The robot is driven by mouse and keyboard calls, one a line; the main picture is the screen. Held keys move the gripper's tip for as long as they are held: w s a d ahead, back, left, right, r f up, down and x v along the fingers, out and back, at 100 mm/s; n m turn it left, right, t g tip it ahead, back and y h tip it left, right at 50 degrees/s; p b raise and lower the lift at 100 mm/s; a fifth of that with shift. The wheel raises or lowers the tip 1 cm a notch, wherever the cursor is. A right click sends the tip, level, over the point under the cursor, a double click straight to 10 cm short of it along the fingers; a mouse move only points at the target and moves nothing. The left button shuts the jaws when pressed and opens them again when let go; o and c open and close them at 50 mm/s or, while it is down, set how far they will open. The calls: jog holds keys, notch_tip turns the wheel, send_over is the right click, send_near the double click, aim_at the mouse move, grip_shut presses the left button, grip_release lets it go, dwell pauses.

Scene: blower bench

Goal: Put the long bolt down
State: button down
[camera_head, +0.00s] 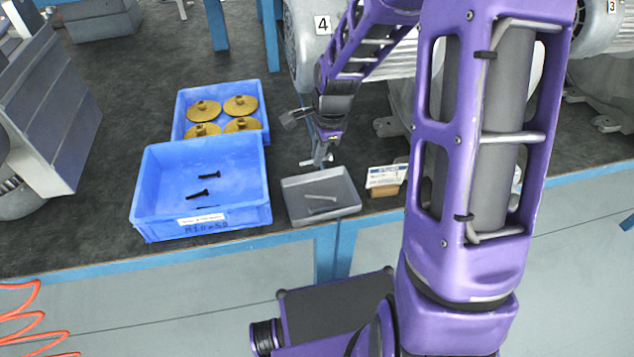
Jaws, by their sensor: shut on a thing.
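My gripper (325,138) is just behind the grey tray's back edge, above the dark bench top. It is shut on a small grey metal piece, which I take to be the long bolt (320,156). The bolt is small in the picture and partly covered by the fingers, so its length and tilt are hard to tell. I cannot tell whether it touches the bench.
The small grey tray (293,189) holds a silver bolt (322,198). Left of it, a blue bin (152,190) holds black bolts (198,194). Behind, another blue bin (179,107) holds several yellow impellers (240,105). A small label card (386,176) stands right of the tray.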

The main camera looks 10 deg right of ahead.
aim_at(315, 186)
jog(key=x, duration=0.2)
jog(key=s+x, duration=0.1)
jog(key=x, duration=0.2)
jog(key=d+b+x, duration=0.1)
jog(key=x, duration=0.2)
jog(key=shift+s+a+f, duration=0.1)
jog(key=shift+s+f, duration=0.2)
jog(key=shift+f, duration=0.05)
jog(key=shift+f, duration=0.1)
jog(key=c, duration=1.4)
grip_release()
jog(key=shift+o, duration=0.8)
jog(key=shift+r, duration=0.25)
jog(key=p+v, duration=0.2)
jog(key=v, duration=0.9)
jog(key=shift+r, duration=0.35)
jog(key=shift+s, duration=0.1)
